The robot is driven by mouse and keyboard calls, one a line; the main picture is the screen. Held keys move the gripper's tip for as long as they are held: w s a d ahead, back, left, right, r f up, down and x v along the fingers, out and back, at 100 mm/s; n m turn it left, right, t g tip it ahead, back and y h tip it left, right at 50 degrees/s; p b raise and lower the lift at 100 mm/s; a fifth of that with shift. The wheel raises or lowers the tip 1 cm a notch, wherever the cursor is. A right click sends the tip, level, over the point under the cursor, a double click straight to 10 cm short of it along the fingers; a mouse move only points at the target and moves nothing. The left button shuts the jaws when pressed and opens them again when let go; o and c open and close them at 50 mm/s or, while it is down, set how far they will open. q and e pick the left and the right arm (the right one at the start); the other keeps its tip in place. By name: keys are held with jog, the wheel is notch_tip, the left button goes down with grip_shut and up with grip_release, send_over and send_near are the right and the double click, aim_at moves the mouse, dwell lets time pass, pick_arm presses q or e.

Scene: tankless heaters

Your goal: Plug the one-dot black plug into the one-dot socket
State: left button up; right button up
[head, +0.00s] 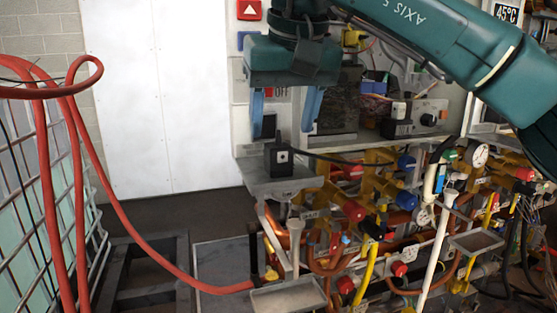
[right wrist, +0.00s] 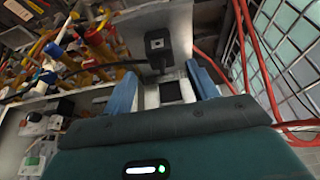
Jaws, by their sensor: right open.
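The black plug (head: 278,158) has a pale square with a dark dot on its face. It stands upright on a small grey shelf (head: 272,187), and a black cable runs right from it. My right gripper (head: 285,112) is open and empty just above the plug, its blue fingers pointing down and apart. In the right wrist view the plug (right wrist: 158,48) lies just beyond the gap between the fingertips (right wrist: 161,76), apart from them. The one-dot socket cannot be made out for certain. My left gripper is not in view.
Right of the shelf are crowded pipes, with red and blue valve caps (head: 353,210) and a pressure gauge (head: 478,154). A red hose (head: 75,150) loops down at the left beside a wire cage (head: 40,220). White panels (head: 150,90) stand behind open floor.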

aim_at(279, 145)
jog(key=shift+f, duration=0.1)
jog(key=x, duration=0.5)
jog(key=shift+s+f, duration=0.15)
jog(key=shift+s, duration=0.15)
jog(key=c, duration=1)
